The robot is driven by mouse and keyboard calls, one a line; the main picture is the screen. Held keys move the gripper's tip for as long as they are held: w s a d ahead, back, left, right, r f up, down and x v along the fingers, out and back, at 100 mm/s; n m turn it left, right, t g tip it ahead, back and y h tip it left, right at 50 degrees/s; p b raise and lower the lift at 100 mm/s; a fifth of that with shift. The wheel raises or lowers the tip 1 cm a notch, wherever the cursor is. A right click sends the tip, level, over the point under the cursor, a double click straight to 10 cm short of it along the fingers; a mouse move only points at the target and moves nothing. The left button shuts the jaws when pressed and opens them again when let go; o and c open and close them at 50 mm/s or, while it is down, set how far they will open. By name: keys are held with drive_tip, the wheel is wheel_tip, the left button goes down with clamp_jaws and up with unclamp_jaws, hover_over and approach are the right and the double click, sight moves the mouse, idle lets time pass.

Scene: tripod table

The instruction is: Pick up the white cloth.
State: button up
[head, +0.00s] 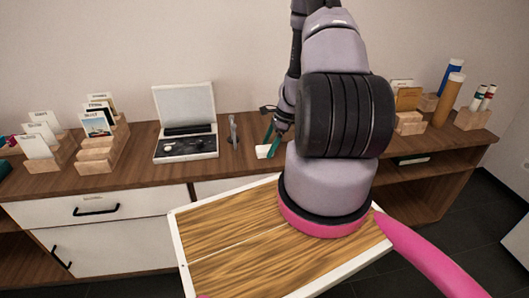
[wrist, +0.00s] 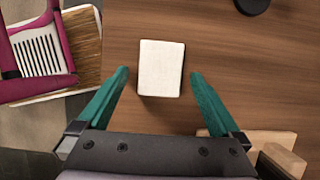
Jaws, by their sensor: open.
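The white cloth (wrist: 161,68) is a small folded rectangle lying flat on the brown wooden counter. In the wrist view it is centred between and a little beyond the tips of my gripper (wrist: 160,76). The two teal fingers are spread wide, one on each side, with nothing between them but counter and cloth. In the head view the cloth (head: 264,151) shows next to my gripper (head: 271,139), partly screened by my arm. How high the fingers are above the counter is hard to tell.
An open white case (head: 186,138) and a small grey upright object (head: 233,130) stand left of the cloth. Wooden card holders (head: 102,146) are farther left. Wooden holders with bottles (head: 449,92) stand at the right. A wooden block (wrist: 258,147) lies near the right finger.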

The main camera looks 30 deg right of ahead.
sight(268, 148)
drive_tip(key=shift+f, duration=0.2)
drive_tip(key=c, duration=1.4)
drive_tip(key=shift+o, duration=0.2)
wheel_tip(268, 148, up, 10)
